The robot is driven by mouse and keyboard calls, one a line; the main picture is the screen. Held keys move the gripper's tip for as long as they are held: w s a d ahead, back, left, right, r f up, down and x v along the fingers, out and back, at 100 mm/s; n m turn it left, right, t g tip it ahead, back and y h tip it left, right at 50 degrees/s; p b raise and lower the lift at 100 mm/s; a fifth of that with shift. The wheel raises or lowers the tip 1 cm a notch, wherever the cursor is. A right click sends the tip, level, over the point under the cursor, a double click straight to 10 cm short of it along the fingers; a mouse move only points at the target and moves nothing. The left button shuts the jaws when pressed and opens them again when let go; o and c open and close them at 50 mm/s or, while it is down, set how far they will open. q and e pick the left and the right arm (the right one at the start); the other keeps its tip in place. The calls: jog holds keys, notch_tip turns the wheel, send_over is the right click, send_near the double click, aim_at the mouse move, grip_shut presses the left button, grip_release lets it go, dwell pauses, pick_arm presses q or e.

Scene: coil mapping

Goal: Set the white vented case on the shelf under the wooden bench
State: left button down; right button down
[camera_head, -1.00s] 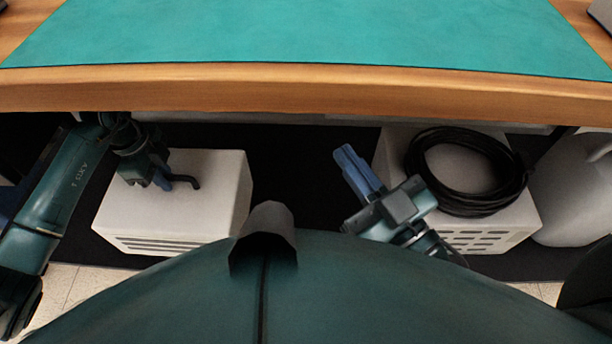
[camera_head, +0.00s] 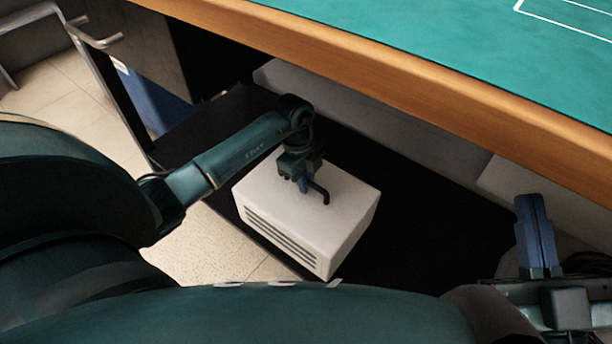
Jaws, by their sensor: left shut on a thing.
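The white vented case (camera_head: 345,225) is a white box with dark slots on its front face and a black handle (camera_head: 321,192) on top. It is at the black shelf (camera_head: 420,225) under the wooden bench (camera_head: 400,75), near the shelf's front edge. I cannot tell whether its underside touches the shelf. My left gripper (camera_head: 306,186) is above the case and shut on its handle. My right gripper (camera_head: 534,215) is at the lower right, apart from the case, with its blue fingers close together. Whether they are fully shut is unclear.
A teal mat (camera_head: 470,40) covers the bench top. A pale box (camera_head: 505,180) stands at the right under the bench, with black cable (camera_head: 588,262) near the right edge. A metal-railed frame (camera_head: 100,50) stands at the left. Black shelf surface right of the case is clear.

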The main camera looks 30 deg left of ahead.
pick_arm(q)
jog(key=shift+w+f, duration=0.1)
jog(key=shift+f, duration=0.6)
jog(key=shift+f+b, duration=0.3)
jog(key=shift+b, duration=0.05)
pick_arm(e)
jog(key=shift+w+r+n+y, duration=0.1)
jog(key=shift+r+n+y, duration=0.6)
jog(key=shift+r+y, duration=0.15)
jog(key=shift+f, duration=0.1)
pick_arm(q)
jog(key=c, duration=1.9)
grip_release()
jog(key=shift+f, duration=0.2)
jog(key=o, duration=0.4)
jog(key=shift+o, duration=0.2)
